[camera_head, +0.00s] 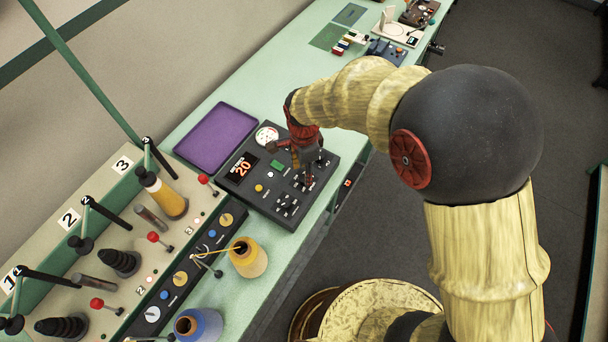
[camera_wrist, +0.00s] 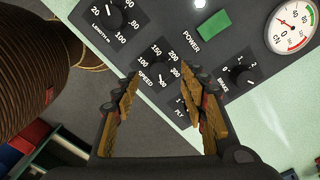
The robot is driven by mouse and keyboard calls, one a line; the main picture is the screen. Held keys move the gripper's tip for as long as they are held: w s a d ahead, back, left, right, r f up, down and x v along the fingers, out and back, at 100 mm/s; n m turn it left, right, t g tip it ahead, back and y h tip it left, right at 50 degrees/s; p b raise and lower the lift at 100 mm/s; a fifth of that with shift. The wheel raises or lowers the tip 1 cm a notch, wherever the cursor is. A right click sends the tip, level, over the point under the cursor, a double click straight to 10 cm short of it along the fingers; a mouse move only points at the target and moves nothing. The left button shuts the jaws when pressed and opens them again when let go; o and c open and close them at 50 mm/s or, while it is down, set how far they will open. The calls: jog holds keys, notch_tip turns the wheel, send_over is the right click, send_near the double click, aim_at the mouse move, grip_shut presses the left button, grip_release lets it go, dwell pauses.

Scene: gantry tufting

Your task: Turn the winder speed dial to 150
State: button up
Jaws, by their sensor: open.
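The winder's dark control panel (camera_head: 254,170) lies on the green bench, with a red display (camera_head: 243,168) that seems to read 20. In the wrist view, the black speed dial (camera_wrist: 157,71) has a white scale from about 50 to 300, with 150 along its upper side. Its pointer is too small to read with certainty. My gripper (camera_wrist: 161,73) is open, with one fingertip on each side of the speed dial and gaps showing between. In the head view my gripper (camera_head: 304,167) hangs over the panel's right part and hides some dials.
Neighbouring dials for length (camera_wrist: 114,13) and brake (camera_wrist: 241,75), and a green power button (camera_wrist: 213,32), sit close by. A purple tray (camera_head: 215,137) lies behind the panel.

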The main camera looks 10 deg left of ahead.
jog(key=shift+f, duration=1.5)
jog(key=shift+c, duration=0.7)
grip_shut()
